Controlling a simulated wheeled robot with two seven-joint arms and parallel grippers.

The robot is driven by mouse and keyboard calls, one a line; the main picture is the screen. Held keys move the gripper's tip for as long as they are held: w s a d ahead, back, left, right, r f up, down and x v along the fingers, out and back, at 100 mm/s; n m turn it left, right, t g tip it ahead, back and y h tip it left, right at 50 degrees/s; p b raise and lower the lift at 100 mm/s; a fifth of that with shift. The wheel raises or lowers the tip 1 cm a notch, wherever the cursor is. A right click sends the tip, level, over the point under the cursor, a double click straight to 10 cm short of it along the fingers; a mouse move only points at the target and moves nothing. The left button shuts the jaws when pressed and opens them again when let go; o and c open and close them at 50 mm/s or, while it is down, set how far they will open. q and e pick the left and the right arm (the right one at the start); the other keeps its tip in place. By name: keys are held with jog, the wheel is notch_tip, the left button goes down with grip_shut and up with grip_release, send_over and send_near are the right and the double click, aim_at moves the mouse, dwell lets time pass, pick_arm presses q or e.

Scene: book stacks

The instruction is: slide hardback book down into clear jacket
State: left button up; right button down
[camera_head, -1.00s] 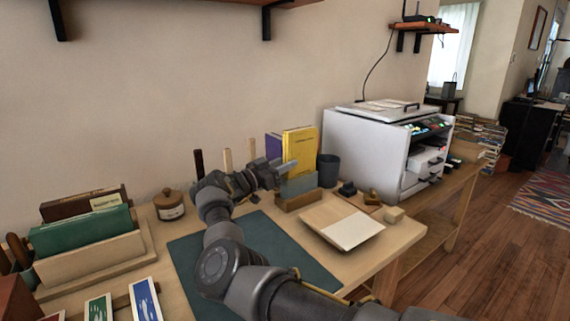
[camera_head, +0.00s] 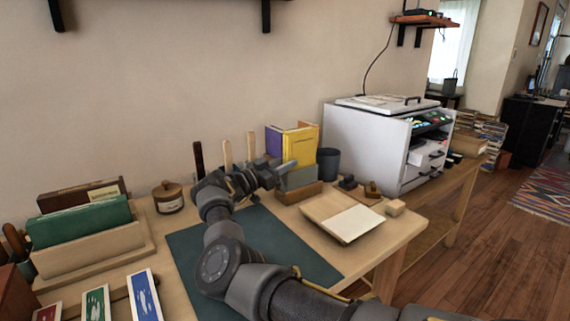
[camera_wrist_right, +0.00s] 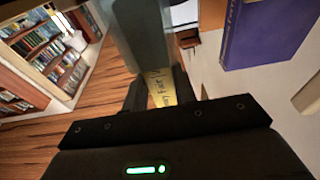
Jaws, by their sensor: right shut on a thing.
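The yellow hardback book (camera_head: 301,143) stands upright at the back of the bench. Its lower end is behind or inside a grey, see-through jacket (camera_head: 302,178); I cannot tell how deep it sits. The jacket stands in a wooden holder (camera_head: 299,193). My right gripper (camera_head: 286,167) is at the book's lower left side, by the jacket's top edge. In the right wrist view its fingers (camera_wrist_right: 165,95) are shut on the yellow book (camera_wrist_right: 163,88), with lettering showing between them. A pale grey panel (camera_wrist_right: 142,35), likely the jacket, extends beyond them. My left gripper is not in view.
A purple book (camera_head: 273,141) stands just behind the yellow one and shows in the wrist view (camera_wrist_right: 265,32). A dark cup (camera_head: 328,164) and a white machine (camera_head: 365,150) stand to the right. A shallow tray (camera_head: 343,217) lies in front. The dark mat (camera_head: 290,248) has free room.

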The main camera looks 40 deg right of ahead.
jog(key=shift+f+b, duration=0.3)
jog(key=shift+f, duration=0.05)
jog(key=c, duration=1.4)
grip_release()
jog(key=o, duration=0.3)
jog(key=shift+o, duration=0.2)
jog(key=shift+f, duration=0.15)
jog(key=shift+a, duration=0.15)
